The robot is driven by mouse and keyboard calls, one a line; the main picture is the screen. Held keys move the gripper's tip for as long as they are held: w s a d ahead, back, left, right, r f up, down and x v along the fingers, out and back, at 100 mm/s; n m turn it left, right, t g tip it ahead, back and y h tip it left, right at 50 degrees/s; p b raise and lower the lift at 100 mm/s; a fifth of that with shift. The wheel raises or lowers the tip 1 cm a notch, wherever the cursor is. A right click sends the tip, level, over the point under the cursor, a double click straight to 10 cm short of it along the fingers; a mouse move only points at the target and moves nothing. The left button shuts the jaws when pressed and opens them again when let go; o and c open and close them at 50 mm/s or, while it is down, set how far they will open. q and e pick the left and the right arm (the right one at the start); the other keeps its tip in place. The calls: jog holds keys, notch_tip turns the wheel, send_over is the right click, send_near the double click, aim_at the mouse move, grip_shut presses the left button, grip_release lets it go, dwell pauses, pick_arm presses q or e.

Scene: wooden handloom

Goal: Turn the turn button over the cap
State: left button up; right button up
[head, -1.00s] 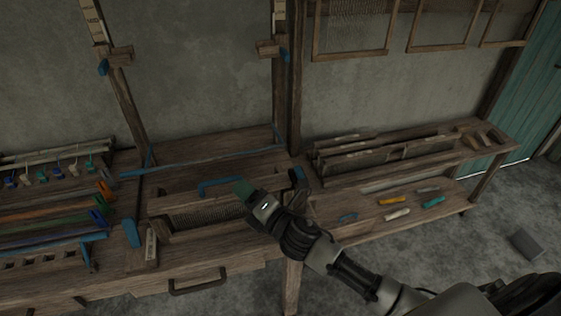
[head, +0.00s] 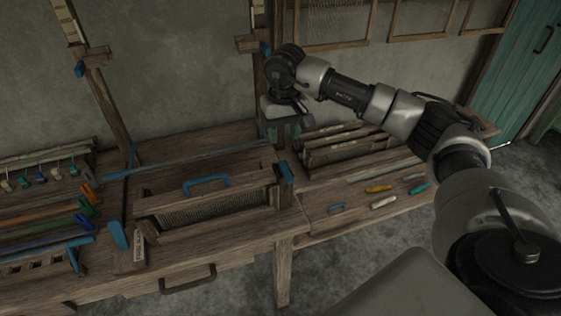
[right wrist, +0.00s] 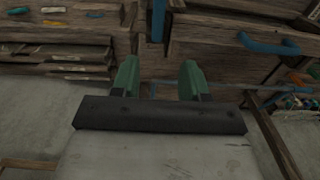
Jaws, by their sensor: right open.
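The cap appears to be the wooden rail (head: 236,184) with a blue handle (head: 206,181), lying over the reed frame; its handle shows at the upper right in the right wrist view (right wrist: 268,44). A blue piece (head: 286,173), apparently the turn button, stands upright at the rail's right end. It also shows in the right wrist view (right wrist: 157,20), beyond the gap between my fingers. My right gripper (head: 282,131) is open and empty, above and behind that blue piece, apart from it. Its green fingers show in the right wrist view (right wrist: 158,70). My left gripper is out of view.
Another blue piece (head: 118,235) leans at the left front of the loom. A loom post (head: 262,85) stands close to my right gripper. Wooden frames (head: 345,147) and small coloured tools (head: 378,188) lie on the right bench. Shuttles and hooks crowd the left side.

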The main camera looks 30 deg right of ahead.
aim_at(284, 166)
notch_tip(284, 166, down, 11)
jog(key=shift+d+r+p, duration=0.1)
jog(key=shift+r+p, duration=0.1)
jog(key=shift+p, duration=1)
grip_shut()
